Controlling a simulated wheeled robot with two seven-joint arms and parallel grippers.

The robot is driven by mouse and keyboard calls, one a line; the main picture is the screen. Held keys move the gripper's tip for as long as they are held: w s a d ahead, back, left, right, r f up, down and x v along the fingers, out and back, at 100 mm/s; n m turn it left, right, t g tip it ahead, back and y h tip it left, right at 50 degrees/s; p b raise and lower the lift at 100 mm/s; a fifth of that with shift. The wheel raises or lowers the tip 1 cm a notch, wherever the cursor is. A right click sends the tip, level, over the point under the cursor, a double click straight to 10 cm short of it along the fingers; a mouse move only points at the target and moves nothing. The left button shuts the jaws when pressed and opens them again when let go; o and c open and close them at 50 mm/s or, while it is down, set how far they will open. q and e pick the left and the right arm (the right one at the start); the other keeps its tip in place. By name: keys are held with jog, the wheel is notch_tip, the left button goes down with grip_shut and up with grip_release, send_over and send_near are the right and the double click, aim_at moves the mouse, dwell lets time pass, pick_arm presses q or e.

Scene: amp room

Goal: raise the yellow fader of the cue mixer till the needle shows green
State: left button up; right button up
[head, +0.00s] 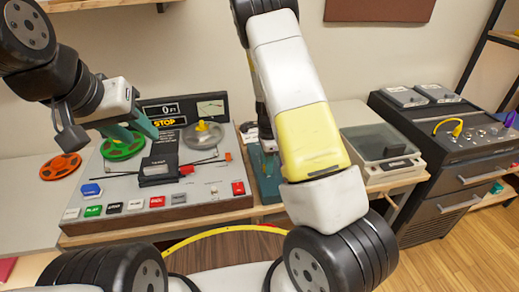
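I cannot make out the yellow fader. A teal unit (266,171) stands right of the tape machine, partly hidden by my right arm; I cannot tell whether it is the cue mixer. A small needle meter (211,109) sits on the tape machine's black back panel; its needle is too small to read. My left gripper (132,131), with teal fingers, hangs over the left part of the tape machine, near the green reel. Its fingers overlap in view, so its opening is unclear.
The tape machine (128,188) has coloured buttons, a green reel (123,146) and a lit STOP sign. An orange reel (61,166) lies left. A clear-lidded box (381,150) stands right. Farther right is a dark cabinet (440,165) with a yellow cable (448,127). Floor at lower right is free.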

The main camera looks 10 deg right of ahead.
grip_shut()
dwell(1.4)
